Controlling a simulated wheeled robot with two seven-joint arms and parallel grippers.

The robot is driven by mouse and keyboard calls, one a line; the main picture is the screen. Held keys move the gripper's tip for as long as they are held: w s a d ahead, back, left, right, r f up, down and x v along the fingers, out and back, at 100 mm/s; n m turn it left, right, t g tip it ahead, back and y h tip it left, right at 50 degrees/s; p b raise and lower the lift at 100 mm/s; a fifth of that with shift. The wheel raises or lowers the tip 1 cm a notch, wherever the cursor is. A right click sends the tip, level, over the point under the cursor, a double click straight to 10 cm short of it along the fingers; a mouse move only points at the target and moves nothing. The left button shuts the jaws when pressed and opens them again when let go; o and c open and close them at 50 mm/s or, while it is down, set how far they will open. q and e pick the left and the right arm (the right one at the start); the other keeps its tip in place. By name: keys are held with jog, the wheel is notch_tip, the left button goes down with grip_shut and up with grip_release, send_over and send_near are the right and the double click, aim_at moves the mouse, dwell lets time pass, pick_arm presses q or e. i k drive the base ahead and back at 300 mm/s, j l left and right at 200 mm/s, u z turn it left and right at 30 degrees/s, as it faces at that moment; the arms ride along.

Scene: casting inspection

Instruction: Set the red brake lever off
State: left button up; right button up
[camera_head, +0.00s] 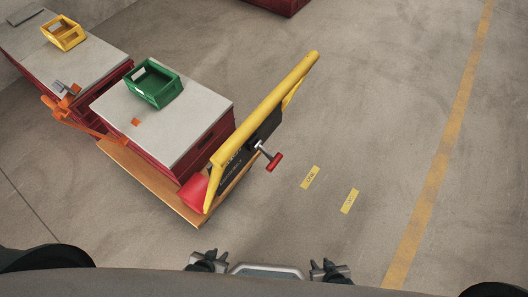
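The red brake lever (275,162) has a red grip on a thin metal stem. It sticks out to the right from a dark panel (242,158) under the yellow bar of a cart. The lever stands apart from both grippers. My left gripper (207,261) is at the bottom edge, below the cart's near corner. My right gripper (330,271) is at the bottom edge, below and to the right of the lever. Nothing shows between the fingers of either one, and both are too small to tell open from shut.
The cart's yellow bar (285,92) rises above the orange deck (150,187). Dark red boxes with grey tops (185,135) carry a green crate (155,84) and a yellow crate (62,34). Two yellow labels (311,177) lie on the floor.

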aim_at(275, 161)
jog(key=l+u, duration=0.15)
jog(key=l, duration=0.35)
jog(key=l+u, duration=0.1)
jog(key=l, duration=0.35)
jog(key=l+u, duration=0.15)
jog(key=l, duration=0.35)
jog(key=l+u, duration=0.1)
jog(key=l, duration=0.4)
jog(key=k+l+u, duration=0.15)
jog(key=l, duration=0.3)
jog(key=l+u, duration=0.1)
jog(key=l, duration=0.4)
jog(key=k+l+u, duration=0.15)
jog(key=l, duration=0.3)
jog(key=k+l+u, duration=0.1)
jog(key=l, duration=0.35)
